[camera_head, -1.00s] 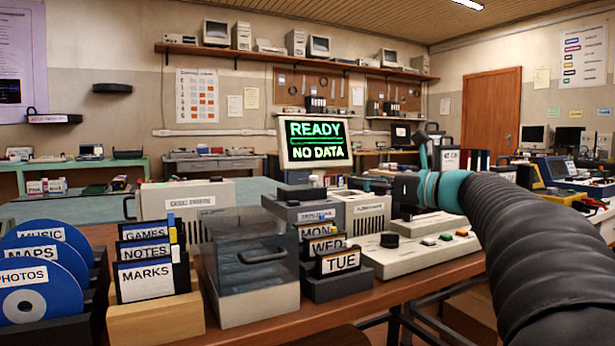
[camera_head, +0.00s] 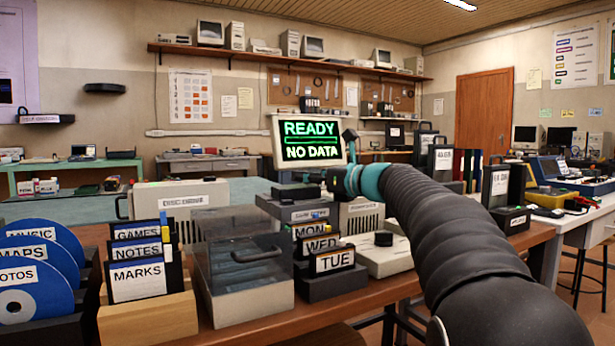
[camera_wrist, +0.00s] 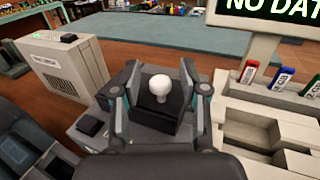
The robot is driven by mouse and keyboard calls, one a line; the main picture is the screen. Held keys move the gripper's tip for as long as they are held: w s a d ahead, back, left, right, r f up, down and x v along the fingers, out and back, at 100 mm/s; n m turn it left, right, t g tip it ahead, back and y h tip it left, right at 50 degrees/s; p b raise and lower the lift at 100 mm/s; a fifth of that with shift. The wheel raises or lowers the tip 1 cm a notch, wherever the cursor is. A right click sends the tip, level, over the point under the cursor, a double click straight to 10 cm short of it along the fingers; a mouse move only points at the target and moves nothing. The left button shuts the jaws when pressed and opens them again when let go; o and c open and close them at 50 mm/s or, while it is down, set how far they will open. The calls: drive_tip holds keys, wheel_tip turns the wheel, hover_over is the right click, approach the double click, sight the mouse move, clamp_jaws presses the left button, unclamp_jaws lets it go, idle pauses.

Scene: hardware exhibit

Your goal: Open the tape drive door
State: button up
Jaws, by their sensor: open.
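A low grey unit (camera_head: 292,209), probably the tape drive, stands behind the MON, WED and TUE cartridges; its small label is hard to read. It has a black block on top (camera_head: 297,191). My gripper (camera_head: 338,178) is just right of and above this unit, partly hidden by my arm. In the wrist view my gripper (camera_wrist: 160,86) is open, one finger on each side of a white round knob (camera_wrist: 160,84) on a dark block (camera_wrist: 172,112). I cannot tell whether the fingers touch it. The door itself is not clearly seen.
A clear-lidded box with a handle (camera_head: 243,272) stands front centre, left of the TUE cartridge (camera_head: 332,262). A beige disc drive (camera_head: 180,201) is behind it. The monitor (camera_head: 311,142) reads READY, NO DATA. A beige panel with a black knob (camera_head: 377,254) lies at right.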

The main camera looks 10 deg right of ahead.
drive_tip(key=shift+w+a, duration=0.1)
drive_tip(key=shift+w, duration=0.1)
clamp_jaws()
drive_tip(key=shift+w+a+r+p, duration=0.2)
drive_tip(key=shift+w+p, duration=0.25)
drive_tip(key=shift+p, duration=0.15)
drive_tip(key=shift+w+a+p, duration=0.1)
drive_tip(key=shift+w+p, duration=0.35)
drive_tip(key=shift+w, duration=0.05)
drive_tip(key=shift+w+f, duration=0.15)
drive_tip(key=shift+w, duration=0.2)
unclamp_jaws()
